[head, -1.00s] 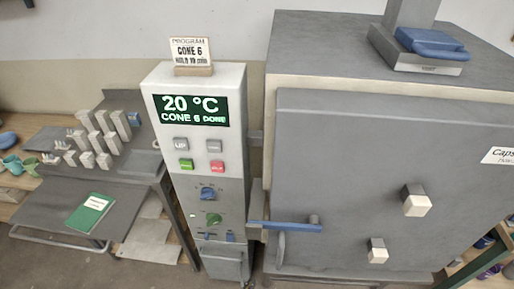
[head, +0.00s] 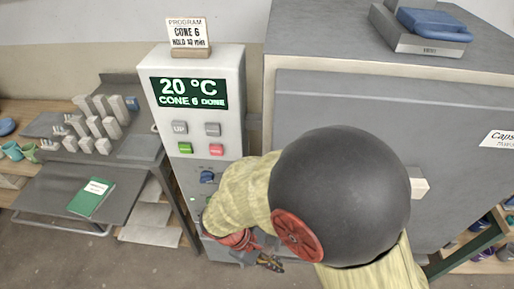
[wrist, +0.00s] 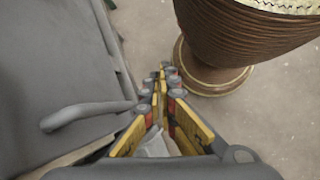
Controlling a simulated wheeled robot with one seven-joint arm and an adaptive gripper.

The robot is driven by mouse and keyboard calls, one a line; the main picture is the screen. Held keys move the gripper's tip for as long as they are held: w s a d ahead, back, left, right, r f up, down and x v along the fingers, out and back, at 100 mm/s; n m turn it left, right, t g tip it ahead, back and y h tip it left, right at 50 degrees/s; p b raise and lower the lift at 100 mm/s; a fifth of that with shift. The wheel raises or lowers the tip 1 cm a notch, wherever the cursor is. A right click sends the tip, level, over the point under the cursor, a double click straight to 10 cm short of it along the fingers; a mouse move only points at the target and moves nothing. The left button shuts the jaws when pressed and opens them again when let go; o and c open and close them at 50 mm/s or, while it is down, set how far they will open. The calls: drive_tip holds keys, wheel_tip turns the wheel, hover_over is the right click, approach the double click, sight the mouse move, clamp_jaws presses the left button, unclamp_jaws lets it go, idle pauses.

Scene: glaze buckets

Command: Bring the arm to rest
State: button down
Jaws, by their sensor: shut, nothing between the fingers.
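My arm reaches across the head view in front of the kiln and its control cabinet. My gripper (head: 268,263) is small and low in that view, near the foot of the cabinet. In the wrist view my gripper (wrist: 162,82) shows closely: its yellow-edged fingers come together at the tips, with nothing held. The control cabinet (head: 228,130) reads 20 °C, CONE 6 DONE. The kiln door (head: 310,100) looks shut, and my arm hides its latch handle and much of its front.
A grey bench (head: 50,189) with a green book (head: 91,197) stands left. A shelf (head: 470,258) is at lower right. In the wrist view, a grey panel with a handle (wrist: 85,115) lies left of the fingers and a brown ribbed object (wrist: 225,45) lies right; floor shows beyond.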

drive_tip(key=d+r+m+t+y, duration=0.3)
drive_tip(key=d+r+m, duration=0.3)
drive_tip(key=r, duration=0.7)
drive_tip(key=d+r+m+t+y, duration=0.3)
drive_tip(key=d+r+m, duration=0.3)
drive_tip(key=r, duration=0.7)
drive_tip(key=shift+d+t, duration=0.4)
drive_tip(key=shift+d, duration=0.5)
drive_tip(key=shift+s, duration=0.1)
drive_tip(key=c, duration=2.5)
unclamp_jaws()
drive_tip(key=shift+c, duration=0.2)
